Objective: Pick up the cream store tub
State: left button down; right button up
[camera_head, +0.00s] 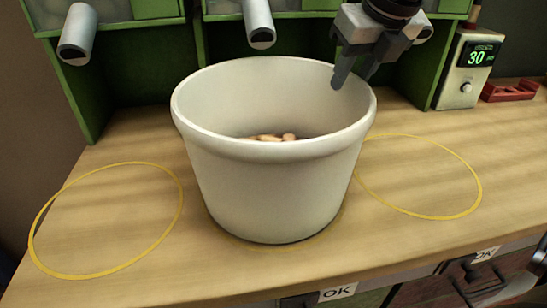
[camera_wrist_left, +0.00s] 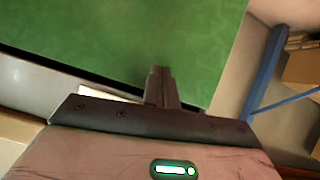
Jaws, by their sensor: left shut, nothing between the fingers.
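The cream tub (camera_head: 265,185) stands upright on the wooden bench in the middle of the head view. It is wide-mouthed, with a thick rim, and several brown corks (camera_head: 272,137) lie at its bottom. My right gripper (camera_head: 354,82) is at the tub's far right rim, pointing down. Its fingers look apart, one over the tub's mouth and one near the rim's outer side; whether they touch the rim is unclear. My left gripper (camera_wrist_left: 161,80) shows only in the left wrist view, shut and empty, in front of a green panel.
Yellow rings mark the bench left (camera_head: 105,220) and right (camera_head: 420,177) of the tub, both empty. Green cabinets with grey spouts (camera_head: 77,35) stand behind. A display box (camera_head: 468,65) reading 30 and a red tray (camera_head: 510,91) are at the back right.

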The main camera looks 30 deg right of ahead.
jog(key=shift+x, duration=0.95)
jog(key=shift+c, duration=0.3)
grip_shut()
dwell(0.4)
